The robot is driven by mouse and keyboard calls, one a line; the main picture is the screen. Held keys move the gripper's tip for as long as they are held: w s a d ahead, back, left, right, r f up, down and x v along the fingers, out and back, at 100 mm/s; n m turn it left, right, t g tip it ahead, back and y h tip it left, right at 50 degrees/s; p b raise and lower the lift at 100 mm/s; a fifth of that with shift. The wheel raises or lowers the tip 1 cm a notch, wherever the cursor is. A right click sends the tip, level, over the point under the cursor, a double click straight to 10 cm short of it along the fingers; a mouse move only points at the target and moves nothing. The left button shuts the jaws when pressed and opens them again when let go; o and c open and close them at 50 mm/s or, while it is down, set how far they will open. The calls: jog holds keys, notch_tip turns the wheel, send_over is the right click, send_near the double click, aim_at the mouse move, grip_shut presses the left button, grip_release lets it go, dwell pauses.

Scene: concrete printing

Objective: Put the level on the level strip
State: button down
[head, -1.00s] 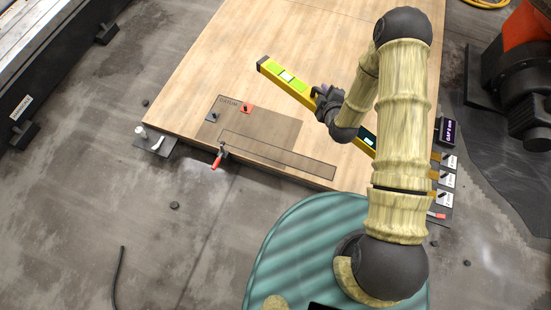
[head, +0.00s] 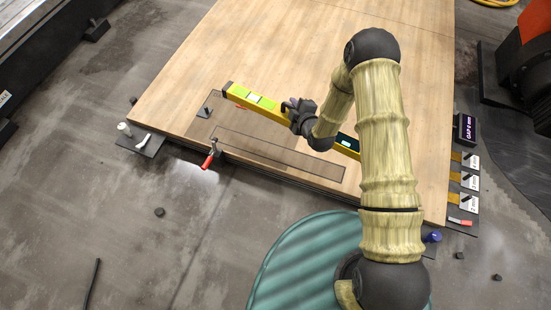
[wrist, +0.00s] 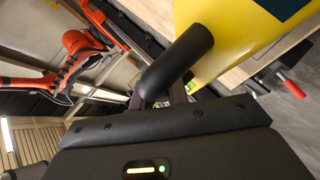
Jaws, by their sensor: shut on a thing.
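The yellow level (head: 252,98) is in my gripper (head: 296,108), which is shut on it near the middle. It slants from upper left to lower right above the wooden table. The level strip (head: 270,151) is the long outlined rectangle on the brown board near the table's front edge. The level is behind the strip in the head view, apart from it and nearly parallel. In the wrist view the level's yellow side (wrist: 235,40) fills the upper right beside a dark finger. My arm hides part of the level's right end.
A red-handled clamp (head: 210,158) sits at the table's front edge, by the strip's left end. A small dark block (head: 204,112) stands on the board's left. A gap display (head: 466,129) and several tagged pieces (head: 466,180) lie along the right edge. The wooden tabletop (head: 215,50) behind is clear.

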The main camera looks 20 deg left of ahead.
jog(key=a+f+n+b, duration=0.1)
jog(key=a+f+b, duration=0.2)
jog(key=f+b, duration=0.2)
jog(key=s+a+f+n+g+y+b, duration=0.1)
jog(key=a+f+b, duration=0.3)
jog(key=f+b, duration=0.2)
notch_tip(320, 180, down, 2)
jog(key=shift+s+y, duration=0.2)
jog(key=shift+y, duration=0.1)
jog(key=shift+d+f+b, duration=0.1)
jog(key=shift+b, duration=0.2)
jog(key=shift+f+b, duration=1.3)
jog(key=shift+f, duration=1.1)
jog(key=shift+f, duration=0.1)
notch_tip(320, 180, down, 5)
jog(key=b, duration=0.3)
